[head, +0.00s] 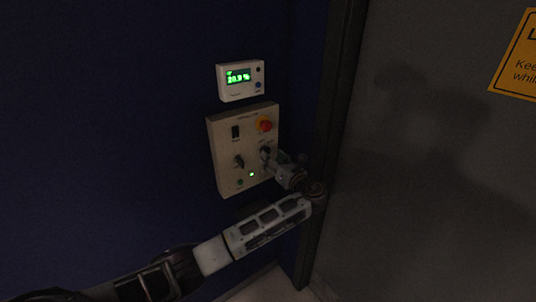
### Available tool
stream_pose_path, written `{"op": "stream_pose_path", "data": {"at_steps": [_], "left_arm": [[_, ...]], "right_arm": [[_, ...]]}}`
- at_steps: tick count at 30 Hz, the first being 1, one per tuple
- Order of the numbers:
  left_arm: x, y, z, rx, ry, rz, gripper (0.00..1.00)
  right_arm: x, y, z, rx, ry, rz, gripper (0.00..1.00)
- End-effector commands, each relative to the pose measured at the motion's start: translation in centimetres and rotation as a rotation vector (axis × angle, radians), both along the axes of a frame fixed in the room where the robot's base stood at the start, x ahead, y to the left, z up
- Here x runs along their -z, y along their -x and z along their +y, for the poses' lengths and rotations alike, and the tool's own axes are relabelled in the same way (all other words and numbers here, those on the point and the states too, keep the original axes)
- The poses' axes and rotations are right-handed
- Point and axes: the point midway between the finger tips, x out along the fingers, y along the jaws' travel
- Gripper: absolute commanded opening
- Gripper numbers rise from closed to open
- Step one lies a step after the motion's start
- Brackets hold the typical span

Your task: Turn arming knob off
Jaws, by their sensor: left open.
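A beige control panel (223,150) is mounted on the dark blue wall. It carries a red round button on a yellow base (264,124), a black switch (235,132) and a black knob (239,161) at lower left. A second black knob (265,152) sits below the red button. I cannot read which one is labelled arming. My left arm comes in from the lower left, and my left gripper (272,161) is open at the second knob, partly covering it. I cannot tell whether the fingers touch it. My right gripper is not in view.
A small white display box (240,80) with a green readout hangs above the panel. A dark door frame (335,130) and a grey door (430,150) with a yellow sign (517,60) stand right of the panel. The blue wall at left is clear.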

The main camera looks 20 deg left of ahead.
Motion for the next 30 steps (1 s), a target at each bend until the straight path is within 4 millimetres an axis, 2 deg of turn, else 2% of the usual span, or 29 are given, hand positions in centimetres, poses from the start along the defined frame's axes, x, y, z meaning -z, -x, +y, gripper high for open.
{"op": "stream_pose_path", "data": {"at_steps": [9,22,30], "left_arm": [[0.0,-2.1,2.4,-0.001,0.0,0.0,0.54],[0.0,-2.5,2.8,0.0,0.0,0.0,0.54],[0.0,-2.5,2.7,0.0,0.0,0.0,0.2]], "right_arm": [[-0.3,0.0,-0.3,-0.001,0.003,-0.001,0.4],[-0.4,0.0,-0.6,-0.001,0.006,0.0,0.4],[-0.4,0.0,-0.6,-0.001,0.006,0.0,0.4]]}}
